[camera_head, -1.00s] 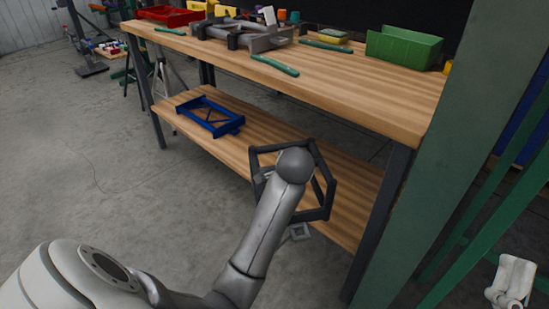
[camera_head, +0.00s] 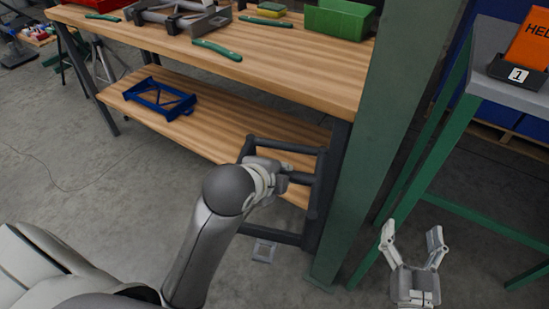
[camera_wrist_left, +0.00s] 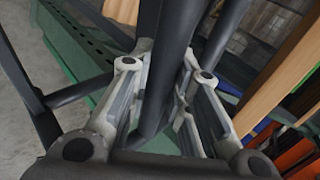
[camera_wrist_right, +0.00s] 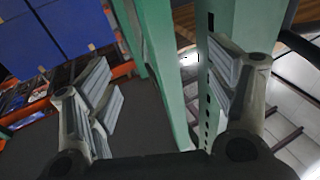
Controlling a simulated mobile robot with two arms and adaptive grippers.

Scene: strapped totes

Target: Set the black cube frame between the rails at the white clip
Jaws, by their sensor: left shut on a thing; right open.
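The black cube frame (camera_head: 285,145) is held in the air in front of the bench's right end in the head view. My left gripper (camera_head: 278,172) is shut on one of its bars. In the left wrist view, the dark bar (camera_wrist_left: 168,55) passes between the fingers of my left gripper (camera_wrist_left: 160,95). My right gripper (camera_head: 411,240) is open and empty beside the green post; its spread fingers also show in the right wrist view (camera_wrist_right: 165,95). A grey fixture (camera_head: 180,18) with rail-like bars lies on the bench top, cut by the picture's top edge. I cannot make out a white clip.
Green-handled tools (camera_head: 217,50) and a green bin (camera_head: 338,20) lie on top. A green post (camera_head: 385,130) and a green-legged stand (camera_head: 480,75) bound the right. Floor is open at left.

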